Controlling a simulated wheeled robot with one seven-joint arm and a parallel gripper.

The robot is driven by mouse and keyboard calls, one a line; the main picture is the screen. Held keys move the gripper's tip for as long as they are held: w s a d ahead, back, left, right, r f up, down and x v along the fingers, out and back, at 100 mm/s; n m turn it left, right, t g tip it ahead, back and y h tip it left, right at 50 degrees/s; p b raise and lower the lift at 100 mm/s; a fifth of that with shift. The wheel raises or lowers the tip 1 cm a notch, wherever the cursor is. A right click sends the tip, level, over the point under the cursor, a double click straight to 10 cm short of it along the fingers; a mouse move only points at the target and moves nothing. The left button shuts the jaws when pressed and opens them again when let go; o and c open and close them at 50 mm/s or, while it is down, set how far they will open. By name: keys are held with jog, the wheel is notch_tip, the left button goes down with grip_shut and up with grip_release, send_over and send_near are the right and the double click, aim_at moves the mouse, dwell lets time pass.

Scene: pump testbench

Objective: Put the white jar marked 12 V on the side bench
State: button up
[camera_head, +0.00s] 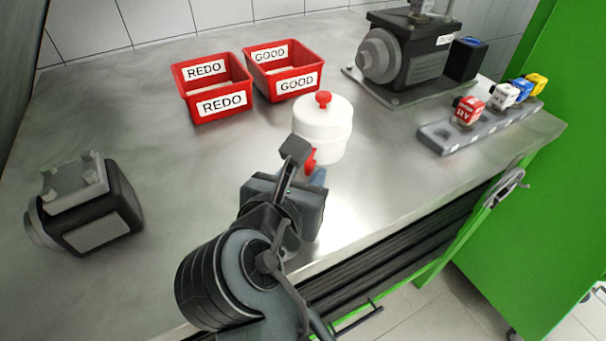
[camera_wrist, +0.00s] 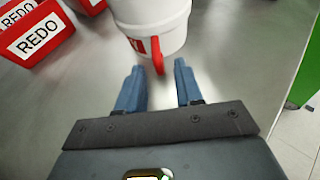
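A white jar (camera_head: 323,128) with a red knob on its lid and a red handle low on its near side stands on the steel bench. In the wrist view the jar (camera_wrist: 152,20) shows at the top, with part of a red label beside the red handle (camera_wrist: 157,55). Whether the label reads 12 V cannot be read. My gripper (camera_wrist: 160,82) is open, its two blue fingers apart just short of the handle. In the head view my gripper (camera_head: 313,178) is on the near side of the jar, partly hidden by my arm.
Red bins marked REDO (camera_head: 222,106) and GOOD (camera_head: 296,85) stand behind the jar. A dark pump (camera_head: 407,60) is at back right, near a grey rack (camera_head: 478,132) of coloured blocks. Another pump unit (camera_head: 92,215) lies left. A green cabinet (camera_head: 530,200) is at right.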

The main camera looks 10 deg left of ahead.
jog(key=p+v, duration=0.1)
jog(key=v, duration=1.1)
jog(key=shift+r, duration=0.15)
